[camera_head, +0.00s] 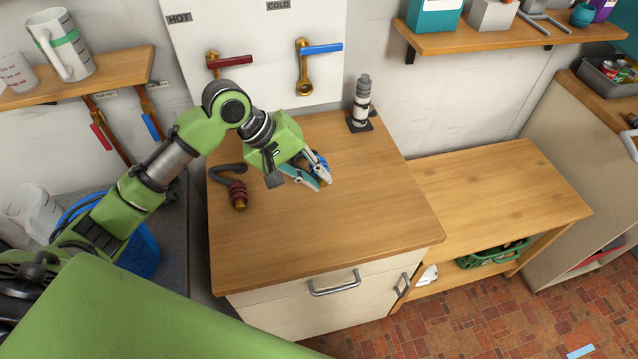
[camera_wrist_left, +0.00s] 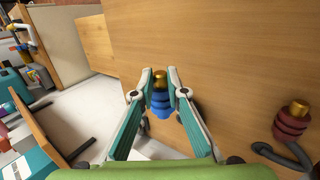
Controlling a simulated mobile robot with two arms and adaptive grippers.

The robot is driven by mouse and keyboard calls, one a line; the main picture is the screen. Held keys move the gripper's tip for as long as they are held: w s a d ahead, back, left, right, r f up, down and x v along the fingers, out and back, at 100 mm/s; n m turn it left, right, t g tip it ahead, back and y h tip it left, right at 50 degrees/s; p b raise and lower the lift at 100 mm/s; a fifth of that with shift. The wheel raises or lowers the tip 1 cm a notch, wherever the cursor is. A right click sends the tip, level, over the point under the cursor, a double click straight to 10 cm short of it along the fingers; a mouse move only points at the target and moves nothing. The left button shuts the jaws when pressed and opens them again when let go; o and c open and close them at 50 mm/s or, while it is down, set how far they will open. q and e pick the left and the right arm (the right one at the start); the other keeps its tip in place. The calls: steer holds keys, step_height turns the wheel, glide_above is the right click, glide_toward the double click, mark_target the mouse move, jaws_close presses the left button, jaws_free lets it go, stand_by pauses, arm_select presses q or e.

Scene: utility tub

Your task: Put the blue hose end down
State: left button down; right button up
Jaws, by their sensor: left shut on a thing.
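The blue hose end (camera_head: 319,161) is between the fingers of my left gripper (camera_head: 323,183), over the wooden counter (camera_head: 330,240). In the left wrist view the blue hose end (camera_wrist_left: 160,104) shows ribbed blue with a brass tip, and both teal fingers of the left gripper (camera_wrist_left: 160,73) are shut on it. I cannot tell whether it touches the counter. My right gripper is not in view.
A dark red hose end (camera_head: 238,192) with a grey hook-shaped hose lies left on the counter. A black and grey bottle-like object (camera_head: 361,103) stands at the back right. Red (camera_head: 230,62) and blue (camera_head: 320,48) tap handles are on the wall behind. The counter's front is clear.

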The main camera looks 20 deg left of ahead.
mark_target(313, 173)
arm_select(q)
steer(key=w+f, duration=0.2)
steer(key=f, duration=0.1)
steer(key=shift+w+a, duration=0.35)
steer(key=shift+a, duration=0.05)
steer(key=shift+w+a+f, duration=0.25)
steer(key=shift+w+f, duration=0.5)
steer(key=shift+f, duration=0.25)
steer(key=shift+w+f+p, duration=0.15)
steer(key=shift+f+p, duration=0.05)
steer(key=shift+p, duration=0.1)
steer(key=shift+w+a+f, duration=0.15)
steer(key=shift+w+f, duration=0.05)
steer(key=shift+f, duration=0.1)
step_height(313, 173, down, 2)
steer(key=shift+f+p, duration=0.1)
steer(key=shift+p, duration=0.5)
steer(key=shift+f, duration=0.45)
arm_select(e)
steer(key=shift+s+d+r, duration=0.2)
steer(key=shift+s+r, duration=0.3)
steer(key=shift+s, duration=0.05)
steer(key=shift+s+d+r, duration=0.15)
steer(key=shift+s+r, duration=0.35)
arm_select(q)
steer(key=shift+f, duration=0.1)
steer(key=c, duration=2)
jaws_free()
